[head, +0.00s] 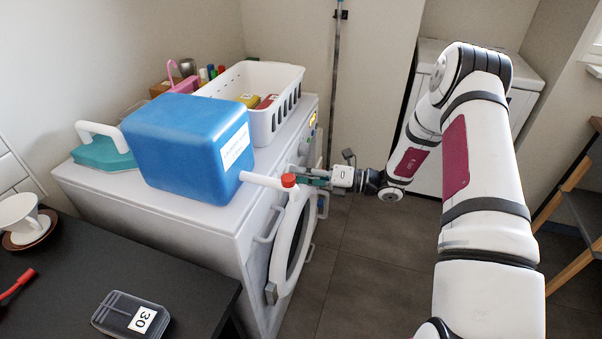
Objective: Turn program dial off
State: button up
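A white front-loading washing machine (205,232) stands left of centre, with its round door (291,240) swung open. Its front panel is seen at a steep angle, with a small lit yellow display (313,119) near the far end. I cannot make out the program dial clearly; it is small or hidden near my gripper. My gripper (303,174) is at the front panel, above and behind the door, with its fingers pointing left at the machine. Its fingertips are too small and partly covered by the red-capped spout to tell whether they are open, shut or touching the dial.
On the machine stand a blue canister (180,145) with a red-capped white spout (265,181) jutting over the front, a white basket (275,78) and a teal iron-like object (102,153). A dark counter (75,290) is at lower left. Floor (372,265) right of the door is clear.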

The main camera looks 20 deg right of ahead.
jog(key=n+t+h, duration=0.1)
jog(key=n, duration=1)
jog(key=n+t+b, duration=0.1)
jog(key=n, duration=1)
jog(key=n+t+h, duration=0.1)
jog(key=n, duration=1)
jog(key=shift+s+a+f+h, duration=0.1)
jog(key=shift+s+a+h, duration=0.05)
jog(key=shift+s+h, duration=0.15)
jog(key=shift+b, duration=0.3)
dwell(0.4)
jog(key=o, duration=1.2)
jog(key=shift+c, duration=0.2)
